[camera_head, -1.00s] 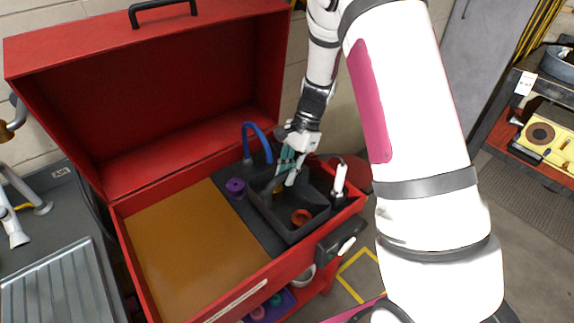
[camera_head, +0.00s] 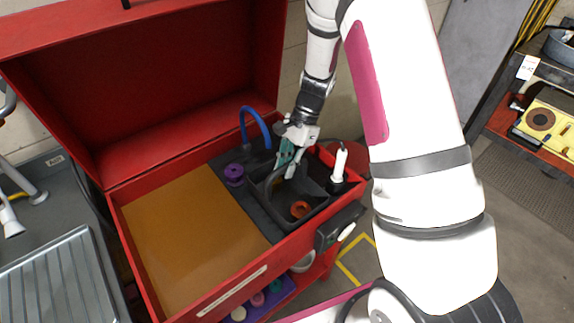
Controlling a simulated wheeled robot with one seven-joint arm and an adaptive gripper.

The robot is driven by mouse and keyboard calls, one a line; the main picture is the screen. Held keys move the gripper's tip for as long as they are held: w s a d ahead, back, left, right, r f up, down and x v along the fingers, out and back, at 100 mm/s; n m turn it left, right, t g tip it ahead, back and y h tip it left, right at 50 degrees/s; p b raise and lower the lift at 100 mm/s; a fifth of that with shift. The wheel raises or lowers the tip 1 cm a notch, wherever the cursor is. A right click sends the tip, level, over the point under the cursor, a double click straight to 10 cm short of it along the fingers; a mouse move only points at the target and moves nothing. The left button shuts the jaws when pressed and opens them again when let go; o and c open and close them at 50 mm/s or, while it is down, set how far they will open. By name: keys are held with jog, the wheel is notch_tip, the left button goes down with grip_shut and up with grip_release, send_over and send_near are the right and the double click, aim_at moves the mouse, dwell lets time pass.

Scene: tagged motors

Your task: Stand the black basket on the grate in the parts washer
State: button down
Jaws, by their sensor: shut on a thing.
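The black basket (camera_head: 285,222) is at the right end of the red parts washer (camera_head: 240,283), beside the orange-brown area of its basin. An orange ring (camera_head: 300,209) lies inside the basket. My gripper (camera_head: 282,172) reaches down from behind and is shut, with its fingers at the basket's inner part. It appears to grip the basket there, but the exact contact is hidden by the fingers. The basket looks about upright. I cannot tell whether its bottom touches the surface below. The grate cannot be told apart clearly under the basket.
A purple spool (camera_head: 234,174) stands left of the basket, near a blue curved spout (camera_head: 256,116). A white-handled tool (camera_head: 340,162) stands to its right. The washer's red lid (camera_head: 140,95) is open behind. The orange-brown area (camera_head: 190,235) is clear.

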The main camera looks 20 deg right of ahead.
jog(key=shift+f, duration=0.4)
dwell(0.4)
jog(key=c, duration=1.4)
grip_release()
jog(key=shift+c, duration=0.2)
